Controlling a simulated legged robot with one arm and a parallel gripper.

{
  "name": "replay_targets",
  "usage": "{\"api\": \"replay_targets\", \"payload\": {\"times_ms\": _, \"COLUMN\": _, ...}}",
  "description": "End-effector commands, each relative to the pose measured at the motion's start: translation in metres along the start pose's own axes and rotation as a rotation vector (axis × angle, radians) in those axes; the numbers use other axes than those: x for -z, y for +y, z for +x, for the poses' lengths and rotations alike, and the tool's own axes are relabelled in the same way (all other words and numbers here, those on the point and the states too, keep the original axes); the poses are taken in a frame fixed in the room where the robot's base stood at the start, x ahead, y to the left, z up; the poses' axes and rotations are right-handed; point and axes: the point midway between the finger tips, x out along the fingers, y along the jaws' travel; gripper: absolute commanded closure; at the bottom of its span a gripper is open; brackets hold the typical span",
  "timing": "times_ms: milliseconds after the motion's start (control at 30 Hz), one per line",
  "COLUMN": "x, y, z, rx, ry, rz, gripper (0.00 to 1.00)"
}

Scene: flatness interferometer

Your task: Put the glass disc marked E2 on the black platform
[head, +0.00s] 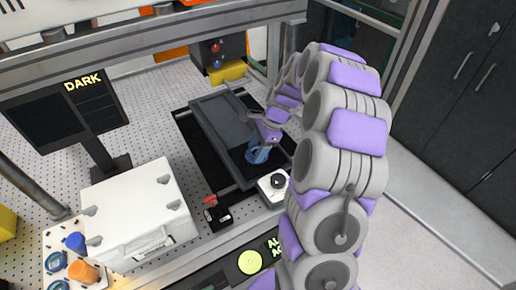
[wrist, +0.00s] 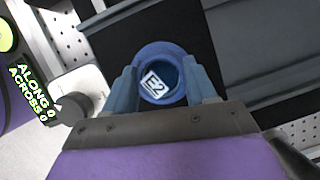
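The glass disc marked E2 (wrist: 158,88) has a blue ring mount and a white label; in the wrist view it sits between the blue fingers of my gripper (wrist: 163,86), which touch it on both sides. In the head view my gripper (head: 258,151) and the blue disc are over the black platform (head: 236,162), beside a grey slab on rails. Black surface shows behind the disc in the wrist view (wrist: 190,34). I cannot tell whether the disc touches the platform or hangs just above it.
A white knobbed block (head: 272,187) stands close to the platform's near side. A small black block with a red lever (head: 217,214) is to the left. A white case (head: 138,210) and a tray (head: 99,283) with blue rings and coloured caps stand further left. A metal beam crosses overhead.

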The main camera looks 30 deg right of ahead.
Motion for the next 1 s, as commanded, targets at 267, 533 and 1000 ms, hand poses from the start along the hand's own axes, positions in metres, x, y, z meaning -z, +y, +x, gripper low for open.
{"api": "replay_targets", "payload": {"times_ms": 267, "x": 0.001, "y": 0.01, "z": -0.009, "rx": -0.039, "ry": 0.005, "rz": 0.0, "gripper": 0.19}}
{"api": "replay_targets", "payload": {"times_ms": 533, "x": -0.002, "y": 0.007, "z": -0.077, "rx": -0.018, "ry": 0.005, "rz": -0.002, "gripper": 0.19}}
{"api": "replay_targets", "payload": {"times_ms": 1000, "x": -0.002, "y": 0.007, "z": -0.126, "rx": -0.017, "ry": 0.003, "rz": -0.003, "gripper": 0.19}}
